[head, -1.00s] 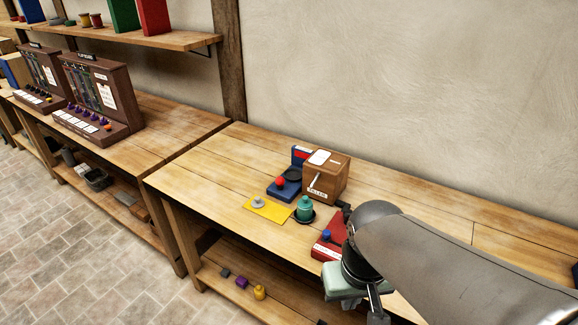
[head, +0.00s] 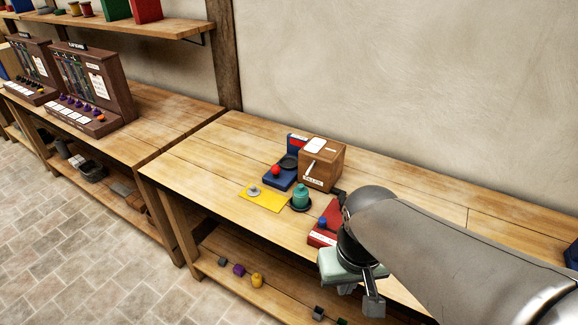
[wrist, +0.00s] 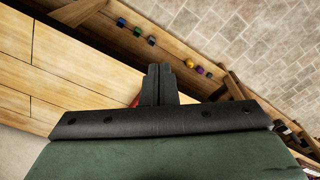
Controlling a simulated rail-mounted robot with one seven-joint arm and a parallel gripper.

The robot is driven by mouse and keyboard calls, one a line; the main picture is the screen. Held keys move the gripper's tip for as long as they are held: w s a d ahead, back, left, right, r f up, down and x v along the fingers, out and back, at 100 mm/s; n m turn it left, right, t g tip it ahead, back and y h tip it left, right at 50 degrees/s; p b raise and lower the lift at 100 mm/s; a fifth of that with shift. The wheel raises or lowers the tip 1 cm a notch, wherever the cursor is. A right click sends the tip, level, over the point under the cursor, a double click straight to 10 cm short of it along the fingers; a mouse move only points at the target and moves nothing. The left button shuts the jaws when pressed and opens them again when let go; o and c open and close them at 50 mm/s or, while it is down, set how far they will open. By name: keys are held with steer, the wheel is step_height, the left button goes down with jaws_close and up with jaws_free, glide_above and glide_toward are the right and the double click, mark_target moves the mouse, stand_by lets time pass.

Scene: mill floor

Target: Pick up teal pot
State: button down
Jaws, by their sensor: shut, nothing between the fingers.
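The teal pot (head: 301,197) stands upright on a dark round saucer (head: 291,206) on the workbench in the head view, in front of a brown wooden box. My gripper (head: 374,305) is at the bench's front edge, to the right of and nearer than the pot, apart from it. In the wrist view my gripper (wrist: 159,72) has its two fingers together with nothing between them. The pot cannot be made out in the wrist view.
A yellow mat (head: 263,198) with a grey knobbed piece lies left of the pot. The wooden box (head: 323,165) and a blue stand (head: 279,179) with a red ball are behind. A red block (head: 324,224) sits between pot and arm. Small weights lie on the lower shelf (head: 228,281).

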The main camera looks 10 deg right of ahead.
steer(key=c, duration=0.6)
jaws_free()
steer(key=shift+w, duration=0.1)
steer(key=w+r+n+b, duration=0.1)
steer(key=w+r+n, duration=0.15)
steer(key=w, duration=0.55)
steer(key=w+r+n+b, duration=0.1)
steer(key=w+r+n, duration=0.1)
steer(key=w+n, duration=0.35)
steer(key=n+g+b, duration=0.1)
steer(key=n+b, duration=0.3)
steer(key=n, duration=1)
glide_above(301, 188)
steer(key=w, duration=0.2)
step_height(301, 188, down, 7)
steer(key=f+p, duration=0.1)
steer(key=f, duration=1)
steer(key=shift+s+a+f+p, duration=0.1)
steer(key=shift+s+f+p, duration=0.1)
steer(key=shift+p, duration=0.15)
steer(key=f, duration=0.1)
steer(key=f+p, duration=0.1)
steer(key=f, duration=0.2)
steer(key=shift+s+d+f+p, duration=0.2)
steer(key=shift+s+d+p, duration=0.05)
steer(key=shift+s+p, duration=0.15)
steer(key=shift+w+f, duration=0.1)
steer(key=shift+f, duration=0.5)
